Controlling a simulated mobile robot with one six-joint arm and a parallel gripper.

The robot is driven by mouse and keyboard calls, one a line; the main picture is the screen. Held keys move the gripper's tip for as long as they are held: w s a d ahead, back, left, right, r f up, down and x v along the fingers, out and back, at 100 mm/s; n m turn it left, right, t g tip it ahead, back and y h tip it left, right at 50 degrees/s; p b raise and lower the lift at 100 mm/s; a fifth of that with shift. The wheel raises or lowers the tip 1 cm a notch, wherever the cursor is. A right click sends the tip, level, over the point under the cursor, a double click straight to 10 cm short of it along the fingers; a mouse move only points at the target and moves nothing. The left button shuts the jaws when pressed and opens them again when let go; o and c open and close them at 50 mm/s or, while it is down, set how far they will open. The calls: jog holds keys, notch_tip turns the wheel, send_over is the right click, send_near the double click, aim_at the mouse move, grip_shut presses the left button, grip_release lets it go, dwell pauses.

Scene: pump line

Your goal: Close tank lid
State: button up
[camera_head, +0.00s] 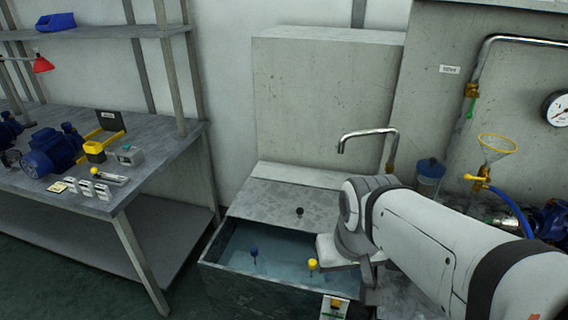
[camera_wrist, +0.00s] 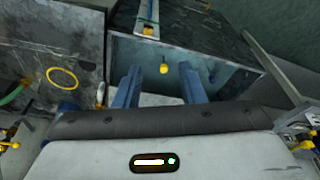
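The tank (camera_head: 225,280) stands low at the centre of the head view. Its front part is open and shows water (camera_head: 285,250). A grey metal lid plate (camera_head: 265,199) with a dark knob (camera_head: 299,211) covers the rear part. A blue-topped piece (camera_head: 254,250) and a yellow-topped piece (camera_head: 312,264) stand in the open part. My gripper (camera_wrist: 160,68) is open in the wrist view, with nothing between its blue fingers. The yellow top (camera_wrist: 163,69) shows beyond the fingertips, apart from them. In the head view my arm hides most of the gripper and the tank's right side.
A bent tap (camera_head: 368,133) hangs behind the tank. A yellow-rimmed funnel (camera_head: 497,149), blue hose (camera_head: 515,208) and gauge (camera_head: 560,108) are on the right. A workbench (camera_head: 160,160) with a blue pump (camera_head: 50,152) stands left. Dark floor lies between bench and tank.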

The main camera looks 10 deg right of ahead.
jog(key=shift+w+a, duration=0.1)
jog(key=shift+a, duration=0.05)
jog(key=shift+o, duration=0.3)
jog(key=shift+r, duration=0.1)
jog(key=shift+o, duration=0.7)
jog(key=shift+w+a, duration=0.1)
jog(key=shift+w, duration=0.05)
jog(key=n+g+h+p, duration=0.2)
jog(key=p, duration=0.3)
send_over(299, 208)
jog(key=a, duration=0.2)
notch_tip(299, 208, down, 10)
jog(key=f, duration=0.2)
jog(key=d+f, duration=0.1)
jog(key=f, duration=0.2)
jog(key=d+f+p, duration=0.1)
jog(key=f, duration=0.1)
jog(key=shift+f, duration=0.25)
jog(key=shift+c, duration=0.4)
